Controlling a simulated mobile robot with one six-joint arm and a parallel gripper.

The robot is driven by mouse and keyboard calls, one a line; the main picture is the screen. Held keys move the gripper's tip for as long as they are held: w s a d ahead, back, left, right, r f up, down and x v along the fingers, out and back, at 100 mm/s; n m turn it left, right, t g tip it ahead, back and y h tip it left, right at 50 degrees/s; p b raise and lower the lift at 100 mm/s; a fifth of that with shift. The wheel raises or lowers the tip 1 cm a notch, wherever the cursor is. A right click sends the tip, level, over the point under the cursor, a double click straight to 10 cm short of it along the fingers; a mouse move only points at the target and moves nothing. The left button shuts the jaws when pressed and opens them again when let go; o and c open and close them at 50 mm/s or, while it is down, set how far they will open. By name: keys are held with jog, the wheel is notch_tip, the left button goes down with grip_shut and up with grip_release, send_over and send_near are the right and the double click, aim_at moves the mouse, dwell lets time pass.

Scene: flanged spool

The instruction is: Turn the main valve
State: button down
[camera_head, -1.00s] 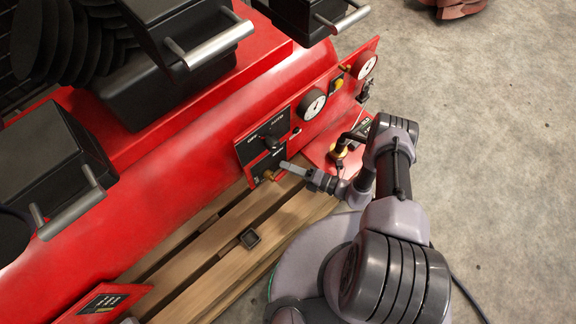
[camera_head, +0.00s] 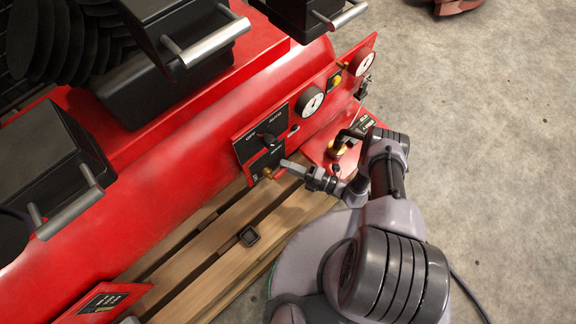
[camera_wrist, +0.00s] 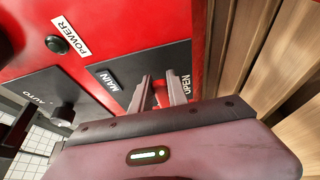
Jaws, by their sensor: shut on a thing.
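The main valve sits on a small dark plate (camera_wrist: 120,75) lettered MAIN and OPEN, below the OFF/AUTO switch. In the wrist view a red-orange valve handle (camera_wrist: 161,92) shows between the two grey fingers of my gripper (camera_wrist: 158,78). The fingers are shut on it and hide most of it. In the head view my gripper (camera_head: 284,163) reaches in from the right to the lower edge of the panel. A brass fitting (camera_head: 267,172) shows just below and left of the fingertips. How far the handle is turned cannot be told.
A black OFF/AUTO knob (camera_head: 267,138) is just above, with a white gauge (camera_head: 311,101) to its right. A POWER label (camera_wrist: 70,36) is beside a dark button. Wooden pallet slats (camera_head: 215,270) lie below. Black boxes with metal handles overhang the red tank.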

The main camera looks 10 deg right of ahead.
jog(key=c, duration=1.3)
grip_release()
jog(key=p+v, duration=0.1)
jog(key=v, duration=1.6)
jog(key=shift+s+d+f, duration=0.1)
jog(key=shift+s, duration=0.15)
